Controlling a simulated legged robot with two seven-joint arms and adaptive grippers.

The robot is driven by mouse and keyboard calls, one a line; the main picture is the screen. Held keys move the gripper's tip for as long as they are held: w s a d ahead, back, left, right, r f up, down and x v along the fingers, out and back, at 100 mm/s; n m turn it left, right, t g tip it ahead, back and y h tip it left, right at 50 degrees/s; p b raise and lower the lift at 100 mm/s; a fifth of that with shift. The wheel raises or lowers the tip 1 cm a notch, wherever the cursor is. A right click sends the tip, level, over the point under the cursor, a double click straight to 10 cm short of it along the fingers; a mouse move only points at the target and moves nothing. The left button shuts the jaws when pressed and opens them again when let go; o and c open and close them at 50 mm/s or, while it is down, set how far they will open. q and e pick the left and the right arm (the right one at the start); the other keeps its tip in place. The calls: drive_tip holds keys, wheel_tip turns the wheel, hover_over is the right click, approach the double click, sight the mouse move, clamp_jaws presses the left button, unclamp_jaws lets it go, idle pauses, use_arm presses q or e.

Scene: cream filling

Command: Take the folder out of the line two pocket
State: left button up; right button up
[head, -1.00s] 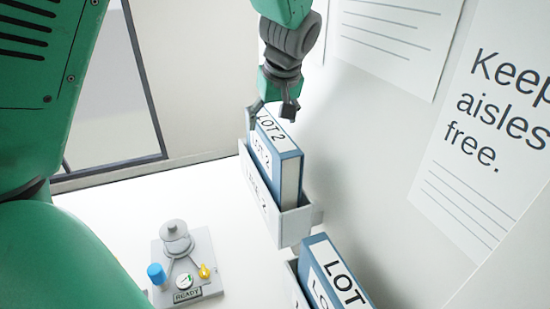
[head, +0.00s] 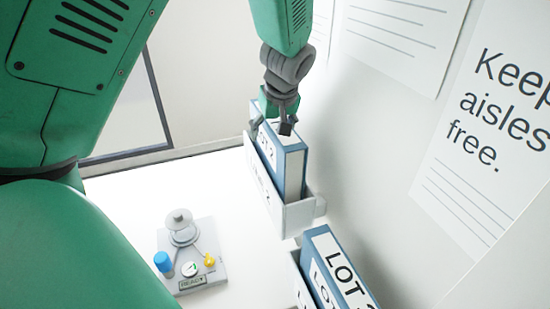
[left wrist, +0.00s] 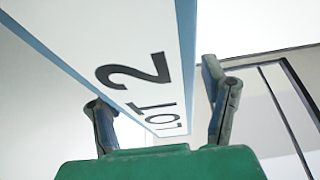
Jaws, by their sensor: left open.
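The folder (head: 293,172) is blue and white, marked LOT 2, and stands upright in the grey wall pocket (head: 298,217) at the centre of the head view. The writing on the pocket's side is hard to read now. My left gripper (head: 271,128) is over the folder's top end, pointing down and open. In the left wrist view its fingers (left wrist: 163,115) are spread, one on each side of the folder's white spine (left wrist: 128,62). I cannot tell whether either finger touches it. My right gripper is not in view.
A second blue folder (head: 340,275) marked LOT stands in a nearer pocket at the bottom. A grey device (head: 207,270) with a gauge, blue cap and yellow knob, marked READY, sits on the white surface at lower left. Posters (head: 490,150) hang on the right wall.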

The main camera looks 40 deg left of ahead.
use_arm(q)
drive_tip(key=shift+w+d+f, duration=0.1)
drive_tip(key=shift+d+f, duration=0.1)
drive_tip(key=shift+d, duration=0.05)
drive_tip(key=shift+a, duration=0.1)
drive_tip(key=shift+a, duration=0.1)
clamp_jaws()
drive_tip(key=shift+r, duration=0.15)
